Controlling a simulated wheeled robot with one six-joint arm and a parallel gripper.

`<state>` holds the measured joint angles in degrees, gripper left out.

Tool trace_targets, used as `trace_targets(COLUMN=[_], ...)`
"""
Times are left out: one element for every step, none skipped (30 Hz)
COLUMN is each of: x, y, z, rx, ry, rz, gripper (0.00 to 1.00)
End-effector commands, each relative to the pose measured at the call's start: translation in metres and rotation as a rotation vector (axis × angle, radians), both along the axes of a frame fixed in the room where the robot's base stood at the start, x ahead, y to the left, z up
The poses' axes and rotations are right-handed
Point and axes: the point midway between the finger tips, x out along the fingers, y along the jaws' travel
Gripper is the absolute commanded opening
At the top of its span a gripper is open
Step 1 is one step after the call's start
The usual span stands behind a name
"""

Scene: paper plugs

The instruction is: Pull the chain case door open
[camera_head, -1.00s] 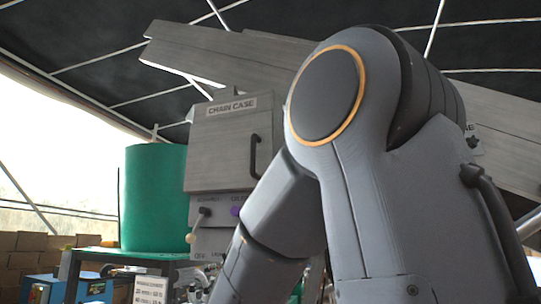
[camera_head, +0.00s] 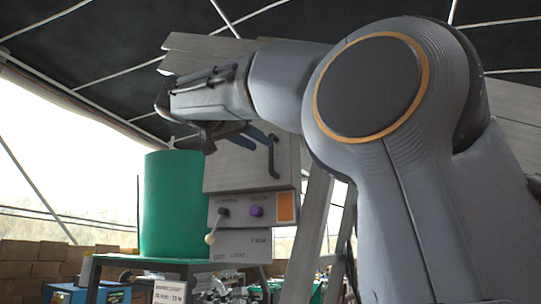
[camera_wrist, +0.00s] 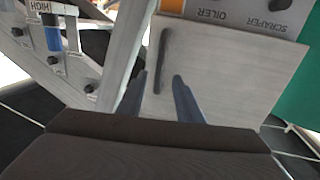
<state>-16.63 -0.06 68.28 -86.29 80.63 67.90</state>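The chain case door (camera_head: 235,170) is a flat grey metal panel and appears shut; my arm and gripper hide its upper part in the head view. Its dark vertical bar handle (camera_head: 273,160) is near the door's right edge. In the wrist view, the picture is inverted, and the door (camera_wrist: 225,65) fills the middle with the handle (camera_wrist: 162,60) at its left. My gripper (camera_wrist: 160,76) is open, its two fingers apart and pointing at the door, with the handle lying between their line of reach. I cannot tell whether either finger touches it.
Below the door is a panel with a purple knob (camera_head: 256,211), an orange patch (camera_head: 286,207) and a lever with a pale ball (camera_head: 210,239). A green drum (camera_head: 172,205) stands to the left. A slanted grey frame with knobs and a blue part (camera_wrist: 53,38) is beside the door.

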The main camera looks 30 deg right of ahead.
Motion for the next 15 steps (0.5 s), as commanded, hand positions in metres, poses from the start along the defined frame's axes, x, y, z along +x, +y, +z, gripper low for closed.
trace_targets(x=[0.001, 0.002, 0.005, 0.007, 0.008, 0.012, 0.014, 0.016, 0.019, 0.020, 0.022, 0.025, 0.027, 0.028, 0.030], y=[-0.005, -0.009, -0.013, -0.018, -0.022, -0.028, -0.033, -0.037, -0.042, -0.046, -0.049, -0.053, -0.056, -0.059, -0.061], z=[0.002, 0.002, 0.002, 0.002, 0.002, 0.002, 0.002, 0.002, 0.002, 0.002, 0.002, 0.002, 0.002, 0.001, 0.001], rx=[-0.001, 0.000, 0.000, 0.000, 0.001, 0.000, -0.001, -0.001, -0.001, -0.001, 0.000, 0.000, 0.000, 0.000, 0.000], ry=[-0.003, -0.002, -0.001, -0.001, 0.000, 0.001, 0.002, 0.002, 0.002, 0.002, 0.001, 0.001, 0.001, 0.002, 0.002], rz=[-0.005, -0.006, -0.006, -0.005, -0.006, -0.005, -0.006, -0.006, -0.005, -0.005, -0.004, -0.003, -0.004, -0.003, -0.002], gripper=[0.33, 0.33, 0.33, 0.33, 0.33, 0.33, 0.33, 0.33, 0.33, 0.33, 0.33, 0.33, 0.33, 0.33, 0.33])
